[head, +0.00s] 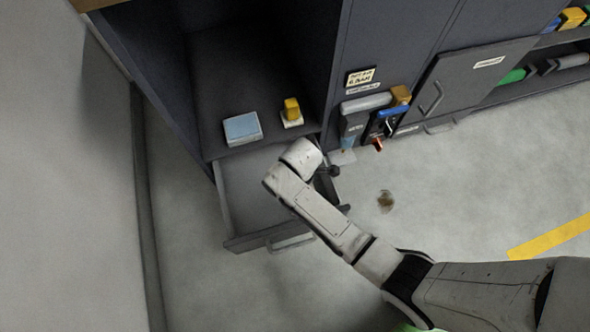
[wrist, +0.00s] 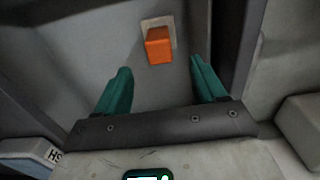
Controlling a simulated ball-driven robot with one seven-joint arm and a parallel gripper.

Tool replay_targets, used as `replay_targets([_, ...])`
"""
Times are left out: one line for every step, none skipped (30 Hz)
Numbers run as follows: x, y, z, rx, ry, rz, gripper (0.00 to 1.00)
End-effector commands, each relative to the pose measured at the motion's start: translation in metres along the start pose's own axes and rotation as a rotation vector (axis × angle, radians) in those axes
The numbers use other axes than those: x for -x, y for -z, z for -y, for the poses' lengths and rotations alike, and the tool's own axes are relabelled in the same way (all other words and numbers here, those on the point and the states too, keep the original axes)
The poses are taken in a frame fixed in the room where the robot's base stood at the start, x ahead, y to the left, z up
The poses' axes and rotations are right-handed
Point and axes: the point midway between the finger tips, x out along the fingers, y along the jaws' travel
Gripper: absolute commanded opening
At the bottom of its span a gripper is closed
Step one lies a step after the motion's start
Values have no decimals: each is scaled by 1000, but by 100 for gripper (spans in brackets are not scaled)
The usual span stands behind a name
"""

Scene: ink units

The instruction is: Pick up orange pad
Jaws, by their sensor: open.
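The orange pad (wrist: 158,46) shows in the wrist view as a small orange block on a pale square base, on a grey surface ahead of my gripper. My gripper (wrist: 160,66) has two teal fingers spread apart, with nothing between them. The pad lies just beyond the fingertips, roughly centred between them, and looks untouched. In the head view my arm reaches over an open grey drawer (head: 242,190); I cannot make out the orange pad or the fingers there, and the arm covers part of the drawer.
On the shelf above the drawer sit a light blue block (head: 242,128) and a yellow block (head: 291,109) on a pale base. A dark wall edges the grey surface at right in the wrist view. Tools hang on the cabinet; the floor at right is mostly open.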

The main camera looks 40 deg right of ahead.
Motion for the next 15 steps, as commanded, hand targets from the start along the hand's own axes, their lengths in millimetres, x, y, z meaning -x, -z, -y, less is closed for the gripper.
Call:
replay_targets([-12,0,0,0,1,1,70])
replay_targets([-17,0,0,0,2,1,70])
replay_targets([-24,0,0,0,2,1,70])
replay_targets([-28,0,0,-1,1,1,70])
replay_targets([-32,0,0,-1,0,0,70])
replay_targets([-37,0,0,-1,1,0,70])
replay_targets([-40,0,0,-2,1,1,70])
replay_targets([-43,0,0,-2,1,1,70])
replay_targets([-45,0,0,-2,0,0,70])
replay_targets([-46,0,0,-2,0,0,70])
replay_targets([-47,0,0,-2,-1,0,70])
replay_targets([-48,0,0,-3,-1,0,70])
replay_targets([-49,0,0,-3,-1,0,70])
replay_targets([-50,0,0,-3,0,0,70])
replay_targets([-53,0,0,-3,0,0,70])
